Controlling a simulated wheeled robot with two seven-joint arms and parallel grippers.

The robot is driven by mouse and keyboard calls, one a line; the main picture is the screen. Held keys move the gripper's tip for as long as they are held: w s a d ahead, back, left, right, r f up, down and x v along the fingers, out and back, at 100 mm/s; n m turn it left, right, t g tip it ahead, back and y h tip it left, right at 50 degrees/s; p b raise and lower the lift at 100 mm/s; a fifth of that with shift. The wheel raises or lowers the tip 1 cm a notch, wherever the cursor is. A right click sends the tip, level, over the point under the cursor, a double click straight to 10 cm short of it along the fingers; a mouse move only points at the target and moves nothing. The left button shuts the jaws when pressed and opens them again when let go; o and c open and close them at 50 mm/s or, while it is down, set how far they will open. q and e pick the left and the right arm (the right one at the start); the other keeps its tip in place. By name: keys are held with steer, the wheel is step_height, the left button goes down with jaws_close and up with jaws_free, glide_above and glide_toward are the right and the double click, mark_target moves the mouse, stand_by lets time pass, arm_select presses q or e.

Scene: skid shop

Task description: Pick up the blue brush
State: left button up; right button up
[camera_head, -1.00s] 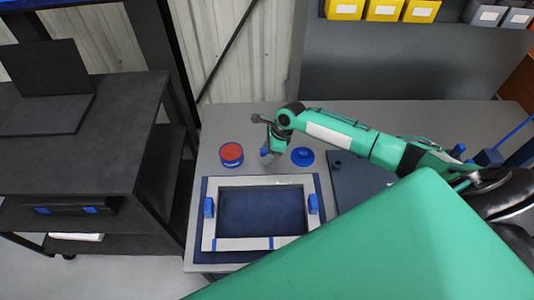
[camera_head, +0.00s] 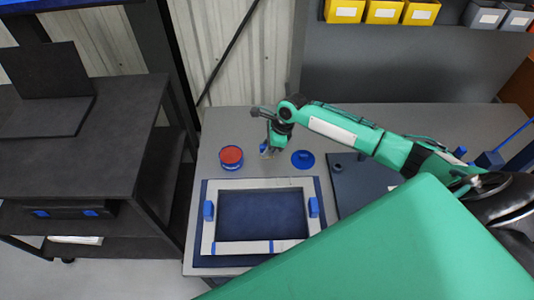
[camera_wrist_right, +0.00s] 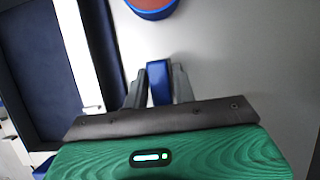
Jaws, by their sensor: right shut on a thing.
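The blue brush (camera_wrist_right: 158,82) shows in the right wrist view as a blue block between the two dark fingers of my right gripper (camera_wrist_right: 157,88). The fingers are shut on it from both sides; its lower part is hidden. In the head view my right gripper (camera_head: 268,150) points down over the grey table, between a red-topped round tin and a blue round piece. Only a small bit of blue shows at its fingertips there. I cannot tell how far the brush is above the table. My left gripper is not in view.
The red-topped tin (camera_head: 231,156) stands close left of the gripper; the blue round piece (camera_head: 302,159) lies to its right. A white frame (camera_head: 209,235) with blue clamps lies in front. A dark plate (camera_head: 350,190) is at right. A dark cart (camera_head: 90,160) stands left.

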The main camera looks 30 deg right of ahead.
step_height(320, 180, up, 16)
steer(key=b, duration=0.2)
steer(key=shift+r, duration=0.15)
steer(key=o, duration=0.3)
steer(key=shift+c, duration=1)
